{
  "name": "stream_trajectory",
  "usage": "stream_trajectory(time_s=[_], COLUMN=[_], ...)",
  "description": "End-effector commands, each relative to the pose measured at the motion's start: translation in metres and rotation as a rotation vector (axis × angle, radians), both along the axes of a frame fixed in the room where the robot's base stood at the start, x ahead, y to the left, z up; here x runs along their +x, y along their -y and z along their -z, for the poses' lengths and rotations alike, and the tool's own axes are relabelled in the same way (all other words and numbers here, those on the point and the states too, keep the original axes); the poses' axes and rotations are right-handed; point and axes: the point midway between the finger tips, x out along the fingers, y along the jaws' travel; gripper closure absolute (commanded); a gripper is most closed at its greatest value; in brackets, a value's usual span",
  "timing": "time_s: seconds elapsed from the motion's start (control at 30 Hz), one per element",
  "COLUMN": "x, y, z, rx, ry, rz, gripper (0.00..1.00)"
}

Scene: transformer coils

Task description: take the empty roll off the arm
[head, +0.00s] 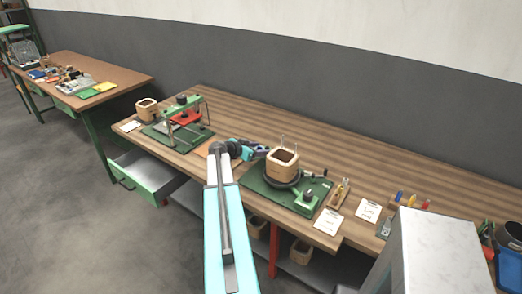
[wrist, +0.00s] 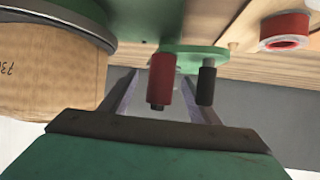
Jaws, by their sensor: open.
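In the wrist view my gripper (wrist: 159,76) is open, one grey finger left and one right, with nothing held. A dark red cylinder with a black end (wrist: 162,79) shows between the fingers; a black cylinder (wrist: 207,85) overlaps the right finger. Both stand out from a rounded green plate (wrist: 193,54). I cannot tell which one is the empty roll or whether a finger touches either. In the head view my gripper (head: 257,149) is beside a wooden coil form (head: 282,165) on a green base (head: 258,185); the rolls are too small to tell there.
A red ring-shaped roll (wrist: 286,31) lies at the upper right of the wrist view; a large wooden block (wrist: 50,75) fills its left. In the head view a green-framed device (head: 184,112) stands left on the bench. Cards (head: 328,222) and tools lie right. The bench's back is clear.

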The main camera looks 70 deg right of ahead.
Motion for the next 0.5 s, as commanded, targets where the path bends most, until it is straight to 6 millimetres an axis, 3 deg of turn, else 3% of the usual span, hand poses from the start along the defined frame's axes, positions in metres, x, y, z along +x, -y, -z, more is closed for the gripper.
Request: stream_trajectory(time_s=[0.23,0.5], x=[-0.0001,-0.0003], y=[0.0000,0.0001], z=[-0.0003,-0.0004], rx=[0.000,0.000], ry=[0.000,0.000], rz=[0.000,0.000], gripper=[0.44,0.87])
